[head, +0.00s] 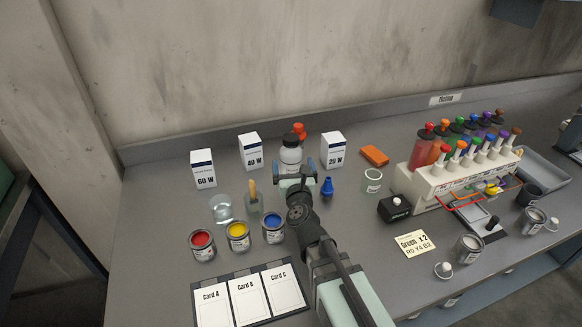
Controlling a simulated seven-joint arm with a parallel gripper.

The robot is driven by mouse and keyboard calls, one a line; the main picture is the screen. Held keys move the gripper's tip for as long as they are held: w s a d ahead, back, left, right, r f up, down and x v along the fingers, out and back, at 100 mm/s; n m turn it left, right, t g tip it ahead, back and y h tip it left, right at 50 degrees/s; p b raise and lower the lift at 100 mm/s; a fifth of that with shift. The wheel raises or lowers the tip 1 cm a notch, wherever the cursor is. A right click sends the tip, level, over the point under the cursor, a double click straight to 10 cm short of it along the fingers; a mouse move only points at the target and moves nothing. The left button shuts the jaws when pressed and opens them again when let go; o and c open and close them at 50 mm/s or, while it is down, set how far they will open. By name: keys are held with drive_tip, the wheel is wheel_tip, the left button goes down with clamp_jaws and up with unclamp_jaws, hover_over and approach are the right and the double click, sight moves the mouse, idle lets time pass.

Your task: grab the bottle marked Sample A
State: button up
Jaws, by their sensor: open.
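A white bottle (290,155) with a dark cap stands upright toward the back of the bench; its label is too small to read, so I cannot confirm that it says Sample A. My gripper (296,168) is open, with its fingers spread left and right at the bottle's lower part in this view. The gripper hides the bottle's base. I cannot tell whether the bottle is between the fingers or just behind them.
White boxes stand left (203,169) and right (332,150) of the bottle, with an orange-red stoppered item (299,130) behind it. A beaker (222,208), paint cans (238,236) and a card tray (204,283) lie nearer.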

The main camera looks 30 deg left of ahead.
sight(290, 134)
drive_tip(key=x, duration=0.5)
drive_tip(key=shift+a, duration=0.15)
drive_tip(key=shift+c, duration=0.4)
drive_tip(key=c, duration=1)
drive_tip(key=shift+r, duration=4.95)
